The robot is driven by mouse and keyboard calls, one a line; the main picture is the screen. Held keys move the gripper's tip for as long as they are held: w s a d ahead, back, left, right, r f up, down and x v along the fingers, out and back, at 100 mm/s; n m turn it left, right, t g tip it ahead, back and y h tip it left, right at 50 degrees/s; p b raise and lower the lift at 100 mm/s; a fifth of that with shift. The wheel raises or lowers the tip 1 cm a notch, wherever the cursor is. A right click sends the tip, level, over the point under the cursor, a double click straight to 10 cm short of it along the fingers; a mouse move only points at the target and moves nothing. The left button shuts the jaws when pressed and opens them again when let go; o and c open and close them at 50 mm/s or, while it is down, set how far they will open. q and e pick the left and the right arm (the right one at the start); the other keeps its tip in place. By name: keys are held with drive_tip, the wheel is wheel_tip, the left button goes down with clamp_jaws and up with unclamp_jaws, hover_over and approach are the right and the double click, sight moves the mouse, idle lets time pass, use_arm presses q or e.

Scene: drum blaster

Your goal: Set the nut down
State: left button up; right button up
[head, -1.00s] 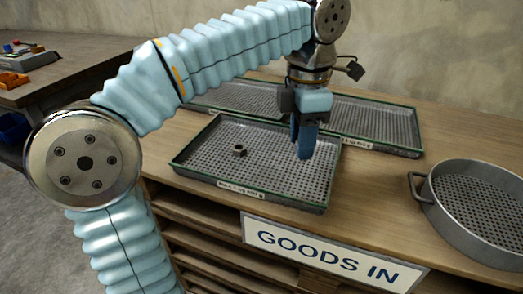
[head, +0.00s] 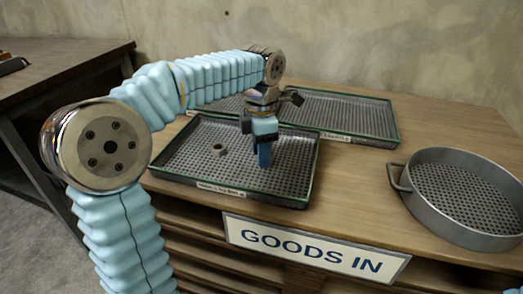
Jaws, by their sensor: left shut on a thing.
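My left gripper (head: 264,162) points straight down over the right half of the front tray (head: 185,180), a dark perforated tray with a green rim. Its blue fingers are shut on a nut, which they hide from this view. The fingertips are close to the tray floor; I cannot tell whether the held nut touches it. Another nut (head: 219,149), small and brownish, lies on the tray floor to the left of the gripper, apart from it. My right gripper is not in view.
A second tray (head: 370,115) lies behind the front one. A round grey sieve pan (head: 408,202) with a handle stands at the right. A "GOODS IN" sign (head: 310,248) is on the bench front. The tray floor around the gripper is mostly clear.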

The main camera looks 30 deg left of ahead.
use_arm(q)
drive_tip(key=shift+f, duration=0.1)
drive_tip(key=o, duration=1.1)
wheel_tip(320, 180, up, 12)
drive_tip(key=shift+r+p, duration=0.15)
drive_tip(key=shift+p, duration=1)
